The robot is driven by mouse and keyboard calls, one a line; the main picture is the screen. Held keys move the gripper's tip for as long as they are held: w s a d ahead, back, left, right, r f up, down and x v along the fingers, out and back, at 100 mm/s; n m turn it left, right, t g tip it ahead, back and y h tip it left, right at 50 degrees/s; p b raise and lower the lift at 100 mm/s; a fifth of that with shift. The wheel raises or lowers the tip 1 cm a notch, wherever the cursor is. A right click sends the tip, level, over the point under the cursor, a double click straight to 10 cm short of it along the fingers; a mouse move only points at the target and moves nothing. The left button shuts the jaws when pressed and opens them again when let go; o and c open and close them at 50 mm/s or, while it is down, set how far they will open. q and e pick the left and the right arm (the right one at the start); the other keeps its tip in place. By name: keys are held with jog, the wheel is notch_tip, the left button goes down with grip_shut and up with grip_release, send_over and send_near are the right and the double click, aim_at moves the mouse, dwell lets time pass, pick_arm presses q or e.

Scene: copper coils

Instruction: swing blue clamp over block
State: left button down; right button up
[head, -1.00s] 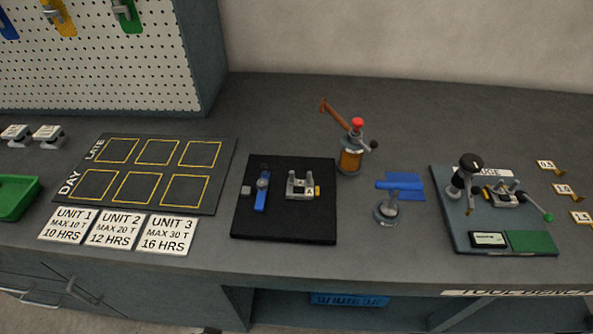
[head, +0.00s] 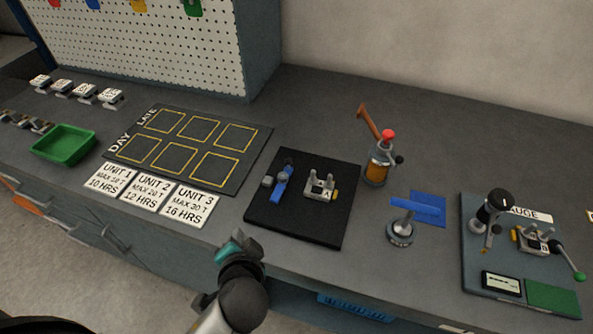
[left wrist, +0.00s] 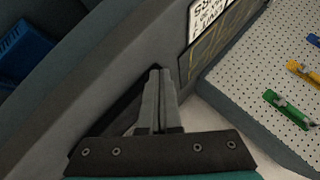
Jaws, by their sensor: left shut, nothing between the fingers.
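A blue clamp arm (head: 283,186) lies on the black mat (head: 300,231), pointing toward the front edge, with a small grey piece at its left. Beside it to the right, apart from it, stands a grey block marked A (head: 318,187) with two upright posts and a yellow tab. My left gripper (head: 237,238) is in front of the bench edge, lower left of the mat, apart from the clamp and block. In the left wrist view its fingers (left wrist: 158,74) are together and empty; neither clamp nor block shows there. My right gripper is not in view.
A stand with a blue bar (head: 412,206), a brown-handled tool with a red knob (head: 376,172) and a gauge board (head: 477,262) stand right of the mat. Left are a gridded board (head: 188,150), unit cards (head: 188,205) and a green tray (head: 64,144).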

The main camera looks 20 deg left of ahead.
pick_arm(q)
jog(key=w+d+r+m+t, duration=0.2)
jog(key=w+d+m+t, duration=0.1)
jog(key=shift+w+r+m, duration=0.2)
jog(key=shift+m, duration=0.1)
jog(key=w+d+r+m+t+h, duration=0.2)
jog(key=d+m+t+h, duration=0.1)
jog(key=d+m, duration=0.3)
jog(key=shift+d+t, duration=0.6)
jog(key=shift+d, duration=0.1)
jog(key=shift+w, duration=0.15)
jog(key=p+x, duration=0.1)
jog(key=x, duration=0.8)
jog(key=shift+w, duration=0.4)
jog(key=shift+w+a+f, duration=0.25)
jog(key=shift+w+a, duration=0.35)
jog(key=shift+a, duration=0.2)
jog(key=shift+w+a+f, duration=0.25)
jog(key=shift+w+a, duration=0.35)
jog(key=shift+a, duration=0.25)
jog(key=shift+a, duration=0.1)
